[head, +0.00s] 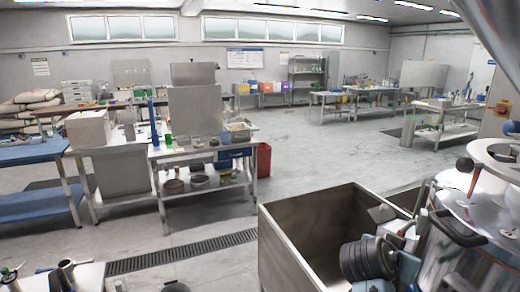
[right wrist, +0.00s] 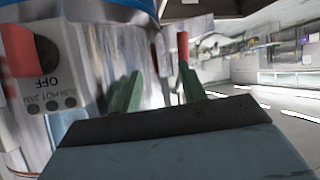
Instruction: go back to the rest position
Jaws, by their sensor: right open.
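My right gripper (right wrist: 160,82) is open, its two green fingers apart in the right wrist view. I see nothing clearly held between them. It is close to the shiny steel grinder machine (head: 478,222), whose panel (right wrist: 58,72) with the word OFF shows upside down left of the fingers. A red handle-like part (right wrist: 183,46) shows just beyond the right finger; whether they touch I cannot tell. In the head view my right arm reaches up at the bottom right beside the machine, and its fingers are hard to make out. My left gripper is out of view.
A large open steel bin (head: 290,245) stands directly left of my right arm and the machine. A steel workbench (head: 205,150) with tools and a red bin (head: 263,160) stand further left.

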